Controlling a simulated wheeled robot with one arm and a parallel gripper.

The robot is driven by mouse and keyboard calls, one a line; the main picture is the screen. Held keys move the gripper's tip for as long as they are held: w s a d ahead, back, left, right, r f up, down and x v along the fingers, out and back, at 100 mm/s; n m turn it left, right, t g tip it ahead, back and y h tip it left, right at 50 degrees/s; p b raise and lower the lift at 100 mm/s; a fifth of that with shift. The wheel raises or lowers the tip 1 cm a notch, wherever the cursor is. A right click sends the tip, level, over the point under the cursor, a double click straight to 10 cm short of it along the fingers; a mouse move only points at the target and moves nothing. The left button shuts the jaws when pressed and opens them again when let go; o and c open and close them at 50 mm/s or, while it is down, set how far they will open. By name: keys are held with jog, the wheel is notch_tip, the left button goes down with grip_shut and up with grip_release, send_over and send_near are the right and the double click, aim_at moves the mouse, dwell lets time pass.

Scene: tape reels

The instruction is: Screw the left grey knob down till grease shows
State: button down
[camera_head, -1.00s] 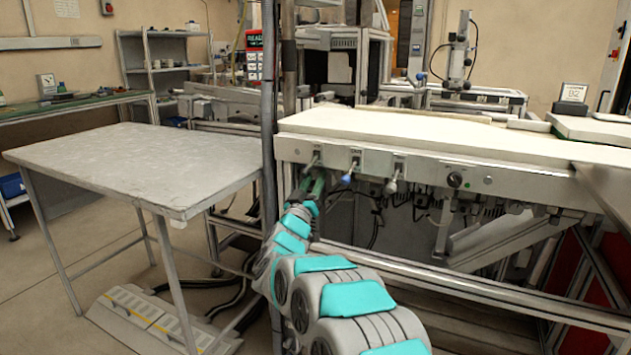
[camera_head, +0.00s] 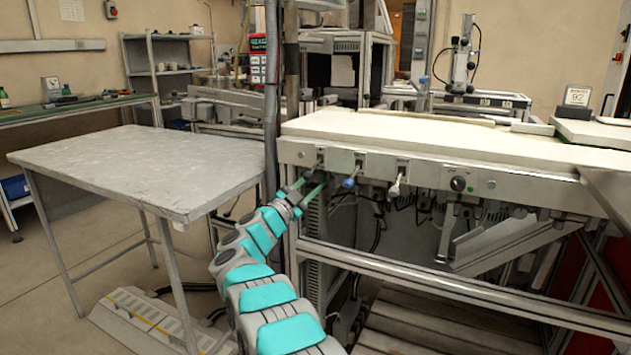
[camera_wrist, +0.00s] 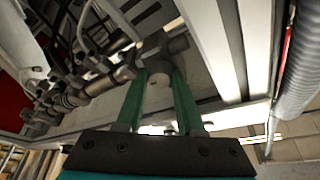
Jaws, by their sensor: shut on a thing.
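A row of knobs hangs from the front rail of the white-topped bench. The left grey knob (camera_wrist: 158,71) shows in the wrist view as a round grey end between my green fingertips. In the head view it is mostly hidden by the fingers, below its small fitting (camera_head: 320,160). My gripper (camera_head: 316,184) reaches it from the lower left and is shut on it; the wrist view shows a finger on each side. A blue knob (camera_head: 349,183) and another grey knob (camera_head: 395,189) hang to its right. I cannot make out any grease.
A grey table (camera_head: 140,165) stands left of my arm. A black dial (camera_head: 458,184) sits farther right on the rail (camera_head: 430,175). Pipes and fittings (camera_wrist: 95,85) crowd the wrist view's left side.

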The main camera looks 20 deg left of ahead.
jog(key=m+g+h, duration=0.1)
jog(key=m, duration=0.2)
jog(key=shift+m+p, duration=0.3)
jog(key=shift+p, duration=0.1)
jog(key=shift+a+r+m+g, duration=0.15)
jog(key=shift+m+g, duration=0.65)
jog(key=shift+m, duration=1)
jog(key=shift+m+h, duration=0.3)
jog(key=c, duration=0.5)
grip_release()
jog(key=shift+b+v, duration=0.65)
jog(key=shift+v, duration=3.25)
jog(key=shift+r, duration=0.1)
